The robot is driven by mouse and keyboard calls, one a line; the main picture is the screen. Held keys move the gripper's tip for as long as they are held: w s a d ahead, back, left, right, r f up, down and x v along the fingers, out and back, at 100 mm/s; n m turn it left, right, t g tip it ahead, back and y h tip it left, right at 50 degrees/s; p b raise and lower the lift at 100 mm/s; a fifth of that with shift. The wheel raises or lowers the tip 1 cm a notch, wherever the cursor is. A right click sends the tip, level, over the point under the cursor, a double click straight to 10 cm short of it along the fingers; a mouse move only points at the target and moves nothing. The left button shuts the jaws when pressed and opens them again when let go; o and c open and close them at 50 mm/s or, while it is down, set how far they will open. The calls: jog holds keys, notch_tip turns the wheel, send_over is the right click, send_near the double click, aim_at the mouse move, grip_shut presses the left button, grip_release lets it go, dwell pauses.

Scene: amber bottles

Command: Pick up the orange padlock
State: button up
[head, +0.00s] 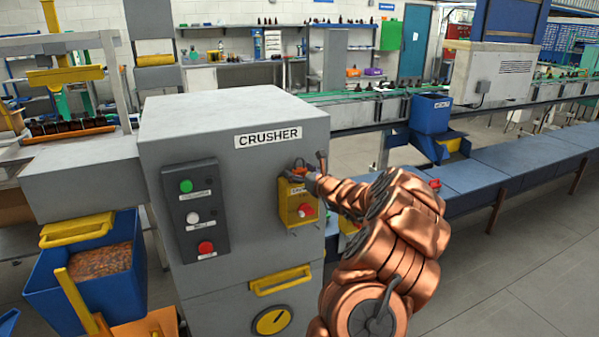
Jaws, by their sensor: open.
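The grey machine marked CRUSHER (230,180) stands in front of me. A small orange thing, which looks like the orange padlock (299,171), is at the top of the yellow box. My copper-coloured arm reaches in from the lower right. My gripper (300,174) is open, with its fingers at the padlock, partly covering it. I cannot tell whether the fingers touch it.
A black panel (194,211) with green, white and red buttons is on the crusher's front. A blue bin (90,273) of brownish pieces stands at left. A blue-topped conveyor (520,165) runs along the right; the floor at lower right is clear.

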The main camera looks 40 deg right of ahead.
jog(key=shift+c, duration=0.4)
jog(key=c, duration=1.3)
jog(key=shift+o, duration=0.2)
jog(key=shift+s+r+b, duration=0.15)
jog(key=shift+r+b, duration=0.65)
jog(key=shift+r, duration=1.05)
jog(key=shift+s+a+f+b, duration=0.1)
jog(key=shift+s+a+b, duration=0.25)
jog(key=shift+s, duration=0.25)
jog(key=s+a+r+b, duration=0.1)
jog(key=s+a+b, duration=0.3)
jog(key=s+a, duration=0.4)
jog(key=shift+s+a+r+b, duration=0.25)
jog(key=shift+s+a+b, duration=0.05)
jog(key=shift+s, duration=1.45)
